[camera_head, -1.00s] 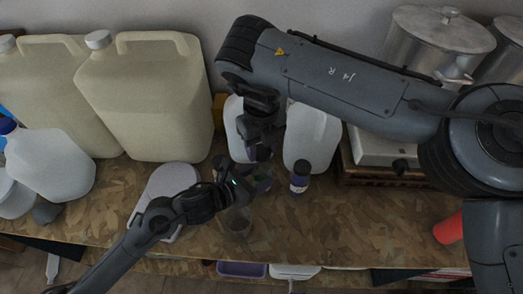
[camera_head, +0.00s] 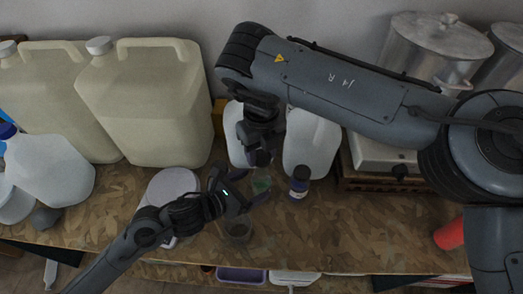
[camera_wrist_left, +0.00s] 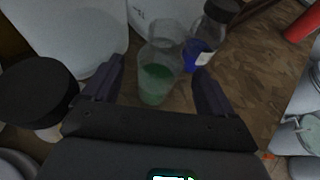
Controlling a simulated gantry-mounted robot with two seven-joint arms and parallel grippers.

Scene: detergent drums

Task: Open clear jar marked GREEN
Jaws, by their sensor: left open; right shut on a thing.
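The clear jar with green contents (camera_head: 262,182) stands upright on the table. In the left wrist view the jar (camera_wrist_left: 155,82) shows between my left fingers, with a clear upper part and no lid visible on it. My left gripper (camera_head: 246,188) is open beside the jar, its fingers apart from it; its fingers also show in the left wrist view (camera_wrist_left: 155,88). My right gripper (camera_head: 262,150) points down above the jar, shut on what looks like a small dark lid (camera_head: 261,159). Any marking on the jar is unreadable.
A dark-lidded jar with blue contents (camera_head: 299,184) stands just right of the green one. A black-lidded container (camera_wrist_left: 38,92) is close at left in the left wrist view. White jugs (camera_head: 310,145) stand behind.

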